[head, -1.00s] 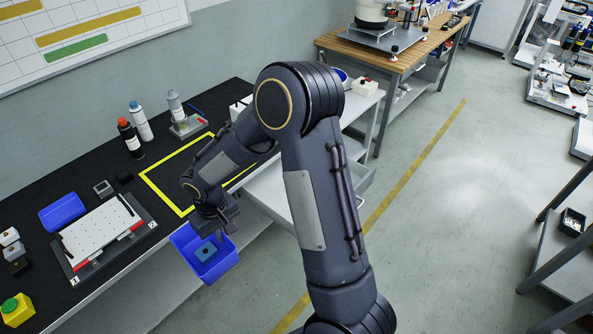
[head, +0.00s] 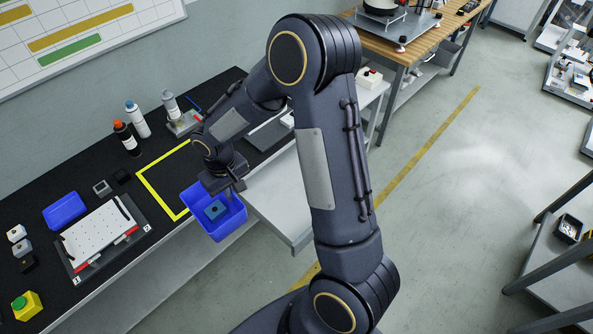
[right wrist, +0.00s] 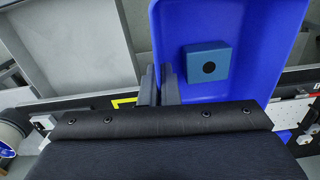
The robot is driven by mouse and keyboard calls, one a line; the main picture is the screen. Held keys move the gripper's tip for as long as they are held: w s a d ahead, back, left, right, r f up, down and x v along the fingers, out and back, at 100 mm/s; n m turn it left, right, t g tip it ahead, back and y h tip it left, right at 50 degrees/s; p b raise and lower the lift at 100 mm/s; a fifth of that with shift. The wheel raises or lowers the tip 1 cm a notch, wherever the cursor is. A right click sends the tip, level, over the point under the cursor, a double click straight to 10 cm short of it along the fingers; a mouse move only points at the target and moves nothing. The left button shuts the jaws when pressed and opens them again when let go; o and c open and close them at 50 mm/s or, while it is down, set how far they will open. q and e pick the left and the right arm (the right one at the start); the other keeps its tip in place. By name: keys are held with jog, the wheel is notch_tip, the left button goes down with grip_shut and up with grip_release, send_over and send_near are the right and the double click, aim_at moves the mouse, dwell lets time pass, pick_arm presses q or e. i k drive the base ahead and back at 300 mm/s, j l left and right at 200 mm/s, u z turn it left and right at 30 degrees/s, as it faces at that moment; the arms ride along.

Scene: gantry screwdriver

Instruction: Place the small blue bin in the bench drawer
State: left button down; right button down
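My right gripper (head: 234,186) is shut on the rim of a small blue bin (head: 228,226) and holds it in the air at the bench's front edge. In the right wrist view its two fingers (right wrist: 159,88) pinch the bin's side wall (right wrist: 155,38). A blue block with a dark round hole (right wrist: 208,64) lies in the bin. The bench drawer (head: 280,205) is pulled out to the right of the bin; its grey inside (right wrist: 75,45) shows beside the bin in the right wrist view. My right arm hides part of the drawer. My left gripper is not in view.
Another blue bin (head: 65,211) lies on the black bench top near a white perforated plate (head: 100,236). A yellow-outlined square (head: 160,190), bottles (head: 138,120) and a yellow box with a green button (head: 27,305) are also there. Open floor lies right of the drawer.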

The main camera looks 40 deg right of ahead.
aim_at(303, 194)
jog(key=i+l, duration=0.1)
jog(key=l, duration=1.2)
jog(key=i+l, duration=0.15)
jog(key=l, duration=0.5)
jog(key=u, duration=0.05)
